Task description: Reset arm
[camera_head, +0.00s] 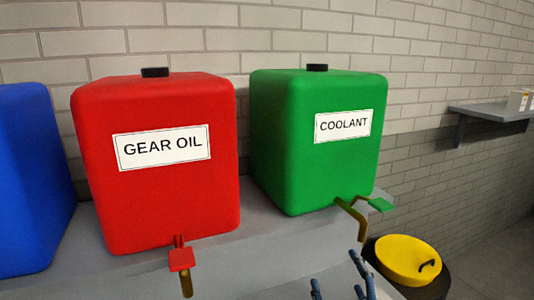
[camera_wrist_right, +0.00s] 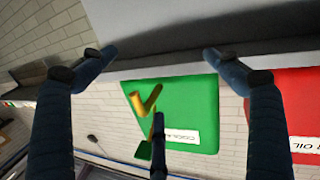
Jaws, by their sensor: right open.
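My right gripper (camera_head: 337,277) shows at the bottom edge of the head view, in front of the shelf and below the green coolant tank's tap (camera_head: 352,217). Its dark blue fingers are spread apart with nothing between them. In the right wrist view, the spread fingers of the right gripper (camera_wrist_right: 157,62) frame the green coolant tank (camera_wrist_right: 205,100), whose label appears upside down. The brass tap (camera_wrist_right: 145,100) shows between the fingers, apart from them as far as I can tell. My left gripper is not in view.
A red gear oil tank (camera_head: 160,200), the green coolant tank (camera_head: 285,170) and a blue tank (camera_head: 30,190) stand on a grey shelf (camera_head: 270,250). A yellow lid (camera_head: 405,262) tops a dark drum at lower right. A wall shelf (camera_head: 490,112) holds a small box (camera_head: 519,100).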

